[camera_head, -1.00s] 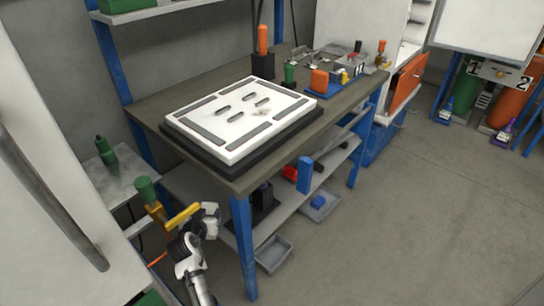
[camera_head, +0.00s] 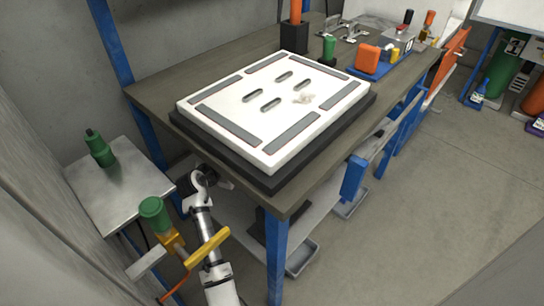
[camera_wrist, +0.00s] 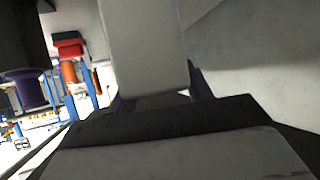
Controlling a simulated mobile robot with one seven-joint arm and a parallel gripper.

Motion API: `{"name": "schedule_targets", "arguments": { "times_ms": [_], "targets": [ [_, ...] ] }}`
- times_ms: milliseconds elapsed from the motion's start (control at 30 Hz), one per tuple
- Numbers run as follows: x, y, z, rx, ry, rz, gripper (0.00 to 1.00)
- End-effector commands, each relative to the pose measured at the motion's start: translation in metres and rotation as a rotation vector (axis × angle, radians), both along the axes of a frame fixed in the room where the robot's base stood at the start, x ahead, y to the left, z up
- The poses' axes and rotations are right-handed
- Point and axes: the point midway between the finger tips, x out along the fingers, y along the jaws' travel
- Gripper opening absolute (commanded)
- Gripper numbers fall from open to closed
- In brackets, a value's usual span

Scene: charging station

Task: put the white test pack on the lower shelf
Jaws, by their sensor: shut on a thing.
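In the wrist view, a plain white block (camera_wrist: 143,45), which I take to be the white test pack, stands out from my gripper (camera_wrist: 157,100). My gripper is shut on it; the dark gripper front hides its near end. In the head view, my arm reaches up to the near left edge of the workbench, and its end goes in below the bench top. The bench hides the gripper tips and the pack there. The lower shelf (camera_head: 235,212) shows only in part under the bench top, behind the blue front leg.
A large white panel (camera_head: 275,160) lies on the workbench (camera_head: 160,92). A small side table (camera_head: 112,205) with a green object stands left. A green-topped valve with a yellow handle (camera_head: 207,247) is close beside my arm. In the wrist view, a dark block with a purple cylinder (camera_wrist: 30,90) and a red block (camera_wrist: 68,48) are at left.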

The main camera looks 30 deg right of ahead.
Motion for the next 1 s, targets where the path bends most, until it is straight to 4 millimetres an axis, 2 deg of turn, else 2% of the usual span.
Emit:
{"name": "schedule_targets", "arguments": {
  "times_ms": [67, 333, 567, 767, 1000],
  "targets": [
    [0.0, -0.001, -0.003, -0.001, -0.002, -0.001, 0.05],
    [0.0, 0.0, -0.05, -0.001, 0.0, 0.0, 0.05],
    [0.001, 0.0, -0.067, 0.0, -0.002, 0.0, 0.05],
    [0.0, 0.0, -0.094, -0.001, -0.001, 0.0, 0.05],
    [0.001, 0.0, -0.098, -0.001, -0.005, 0.001, 0.05]
  ]
}}
